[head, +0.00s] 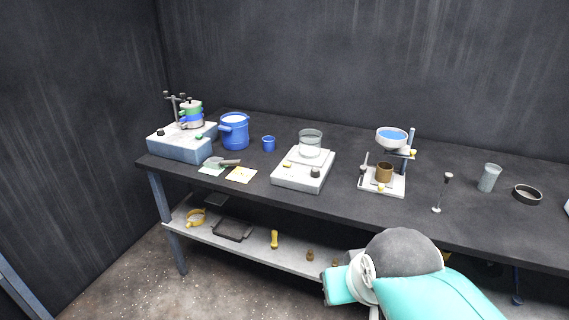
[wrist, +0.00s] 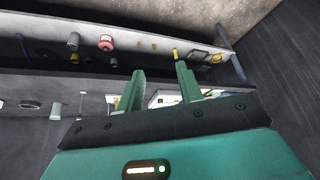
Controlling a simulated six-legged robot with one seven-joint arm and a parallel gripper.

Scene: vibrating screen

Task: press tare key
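A white balance (head: 290,183) with a glass beaker (head: 311,143) on its pan stands mid-table in the head view. Its sloped front carries a small yellow key (head: 287,166) and a dark round knob or key (head: 315,172); I cannot read which is tare. My gripper (wrist: 160,82) shows two green fingers in the wrist view, spread apart with nothing between them. A white shape (wrist: 165,98) behind the fingers may be the balance, mostly hidden. In the head view my arm is at the lower right, in front of the table, clear of the balance; the fingertips are hidden there.
A vibrating base (head: 180,148) with sieves, a blue bucket (head: 234,132) and a blue cup (head: 268,143) stand left of the balance. A funnel stand (head: 382,182) is to its right, then a glass (head: 489,178). The lower shelf (head: 255,248) holds loose tools.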

